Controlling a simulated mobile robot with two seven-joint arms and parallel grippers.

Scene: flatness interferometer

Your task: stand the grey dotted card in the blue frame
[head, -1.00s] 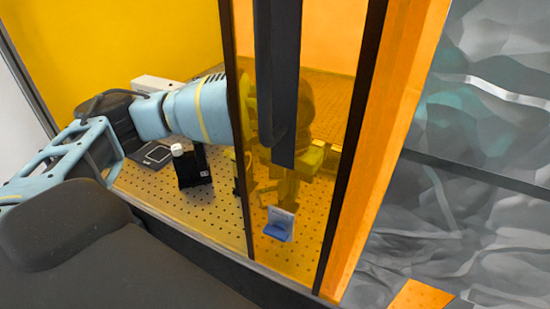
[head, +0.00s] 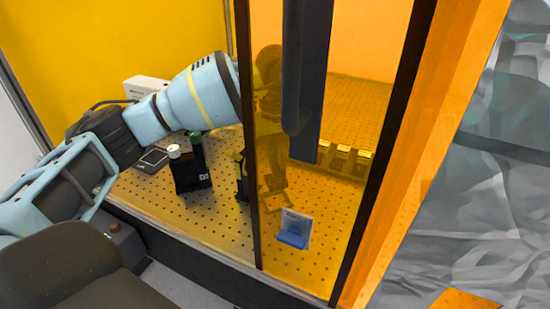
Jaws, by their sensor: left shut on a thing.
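My left arm reaches from the left behind an amber see-through panel. My left gripper (head: 273,188) shows dimly through it, pointing down. It is shut on a small flat piece (head: 277,203) just above the perforated base; the tint hides its colour and any dots, so I cannot tell whether it is the grey dotted card. A blue holder (head: 292,238) with a pale grey upright plate (head: 297,222) shows low in the panel, right of and below the gripper. I cannot tell whether this is the blue frame or whether the plate is separate. My right gripper is out of view.
The amber panel (head: 355,95) has dark edges and a dark vertical bar (head: 308,80). A black block (head: 191,175) with a white knob stands left of the panel. A low row of blocks (head: 335,158) lies behind. The perforated base (head: 220,220) is clear in front.

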